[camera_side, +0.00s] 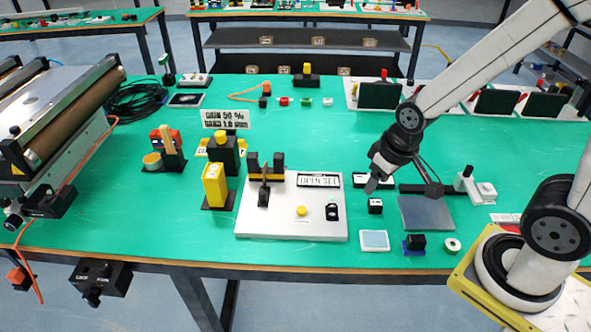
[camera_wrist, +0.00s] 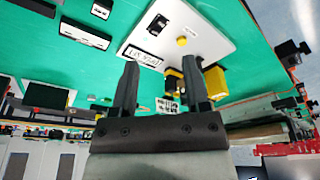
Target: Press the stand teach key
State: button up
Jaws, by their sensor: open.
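The white stand plate (camera_side: 270,225) lies on the green table in the middle of the side view. It carries a round yellow button (camera_side: 301,211), a black switch (camera_side: 332,211), a display reading "OPEN SEL" (camera_side: 318,180) and a black fixture (camera_side: 264,192). No label shows which one is the teach key. My gripper (camera_side: 371,186) is above the table, to the right of the plate and apart from it. In the wrist view my gripper (camera_wrist: 160,64) is open and empty, with the yellow button (camera_wrist: 181,41) and black switch (camera_wrist: 158,24) beyond the fingers.
Yellow and black blocks (camera_side: 215,184) stand left of the plate. A small black box (camera_side: 375,206), a pale blue pad (camera_side: 374,240) and a grey plate (camera_side: 426,213) lie to its right. A roller conveyor (camera_side: 75,120) fills the left side.

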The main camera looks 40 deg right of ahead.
grip_shut()
dwell(1.5)
